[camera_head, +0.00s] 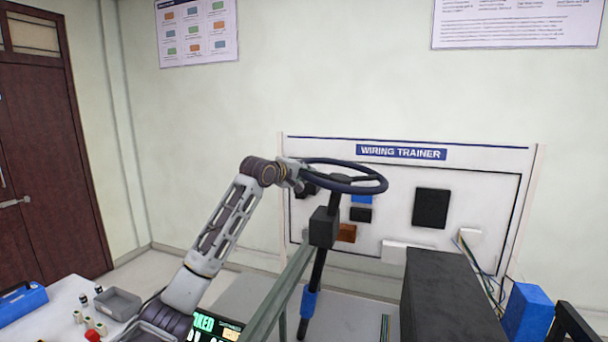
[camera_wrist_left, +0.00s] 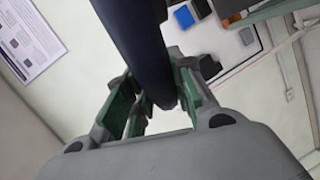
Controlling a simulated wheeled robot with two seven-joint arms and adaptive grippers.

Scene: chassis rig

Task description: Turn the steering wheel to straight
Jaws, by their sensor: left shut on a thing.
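The dark steering wheel (camera_head: 372,183) sits on top of a tilted black column (camera_head: 318,262) in the middle of the head view. Its rim lies nearly flat as seen from here. My left gripper (camera_head: 298,178) is at the left side of the rim and shut on it. In the left wrist view the dark rim (camera_wrist_left: 138,45) runs down between the green-padded fingers of the left gripper (camera_wrist_left: 155,100). The fingers partly hide the rim there. My right gripper is not in view.
A wiring trainer board (camera_head: 470,190) stands behind the wheel. A large dark box (camera_head: 448,295) and a blue block (camera_head: 527,312) are at the lower right. A white table (camera_head: 45,322) with a grey tray (camera_head: 117,303) and a blue toolbox (camera_head: 22,302) is at the lower left.

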